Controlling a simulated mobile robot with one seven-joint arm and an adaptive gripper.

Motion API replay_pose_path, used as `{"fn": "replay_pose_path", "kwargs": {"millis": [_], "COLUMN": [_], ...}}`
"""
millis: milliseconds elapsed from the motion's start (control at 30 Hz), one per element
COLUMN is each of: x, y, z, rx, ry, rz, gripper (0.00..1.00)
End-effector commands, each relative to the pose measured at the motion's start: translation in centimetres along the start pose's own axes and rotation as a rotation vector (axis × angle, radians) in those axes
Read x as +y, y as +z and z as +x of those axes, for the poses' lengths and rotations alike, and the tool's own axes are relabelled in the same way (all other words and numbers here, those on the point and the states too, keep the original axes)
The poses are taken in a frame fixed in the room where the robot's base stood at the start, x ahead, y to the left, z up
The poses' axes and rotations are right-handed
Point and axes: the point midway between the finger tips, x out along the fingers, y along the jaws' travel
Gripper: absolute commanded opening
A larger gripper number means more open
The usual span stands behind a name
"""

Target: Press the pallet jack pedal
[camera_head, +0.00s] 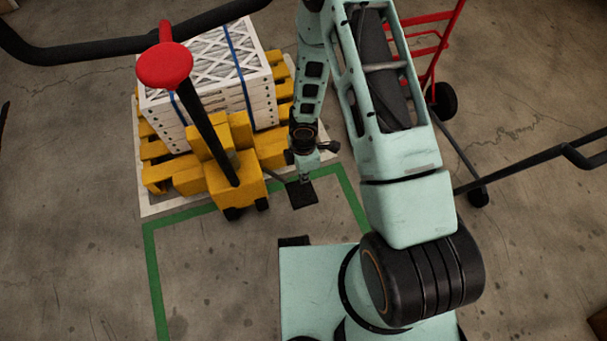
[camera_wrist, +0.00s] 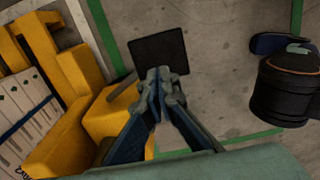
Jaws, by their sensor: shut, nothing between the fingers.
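The pedal (camera_head: 301,194) is a flat black square plate on a thin arm at the right side of the yellow pallet jack (camera_head: 235,180). My gripper (camera_head: 305,179) points down over the plate's upper edge in the head view. In the wrist view the pedal (camera_wrist: 160,50) lies just beyond the shut, empty fingertips of my gripper (camera_wrist: 159,76), which overlap its near edge. I cannot tell whether the fingertips touch it. The yellow jack body (camera_wrist: 112,115) fills the left of the wrist view.
White boxed filters (camera_head: 195,65) with blue straps stand on the jack's forks and a yellow pallet. The jack's black handle with a red cap (camera_head: 165,66) rises at left. A red hand truck (camera_head: 440,50) stands at right. Green floor lines (camera_head: 190,215) border clear floor.

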Motion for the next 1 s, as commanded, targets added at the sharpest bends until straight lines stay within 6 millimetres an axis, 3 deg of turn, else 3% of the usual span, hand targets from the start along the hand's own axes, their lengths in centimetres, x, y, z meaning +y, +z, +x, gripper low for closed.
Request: {"fn": "replay_pose_path", "kwargs": {"millis": [33,100,400,600,1000], "x": [-0.1,-0.1,0.0,0.0,0.0], "y": [-0.1,0.0,0.0,0.0,0.0], "z": [1.9,3.4,7.9,8.9,8.9], "rx": [-0.001,-0.002,-0.002,0.0,0.0], "ry": [-0.002,-0.002,0.0,0.001,0.001], "rz": [-0.005,-0.004,-0.002,0.0,0.0], "gripper": [0.0,0.0,0.0,0.0,0.0]}}
